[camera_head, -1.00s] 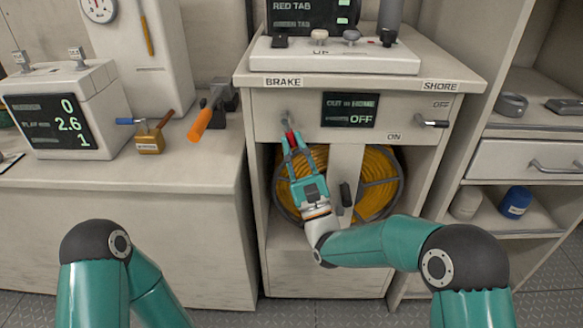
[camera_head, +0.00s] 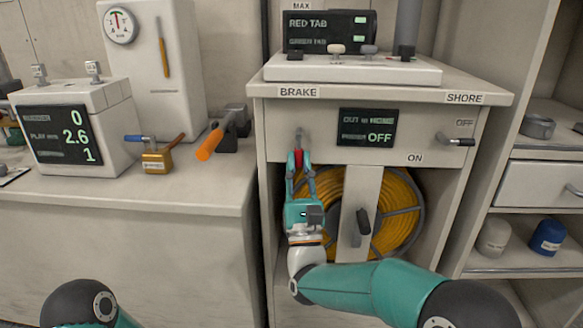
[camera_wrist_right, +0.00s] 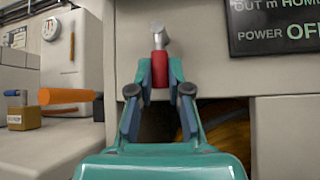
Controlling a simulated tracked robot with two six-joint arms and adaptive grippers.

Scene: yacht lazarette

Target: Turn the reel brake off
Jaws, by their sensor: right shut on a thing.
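The brake lever under the BRAKE label (camera_head: 298,92) has a grey metal shaft and a red grip (camera_head: 298,158). It hangs down from the cabinet's front panel. My right gripper (camera_head: 299,168) is shut on the red grip from below. In the right wrist view the red grip (camera_wrist_right: 160,70) sits between the two teal fingers, with the grey shaft above it. The yellow hose reel (camera_head: 395,210) is in the opening below, partly hidden by my right arm and a pale post. My left gripper is out of view; only part of my left arm shows at the bottom left.
A dark display (camera_head: 367,128) reads OFF, right of the lever. A dark crank handle (camera_head: 363,222) sticks out before the reel.

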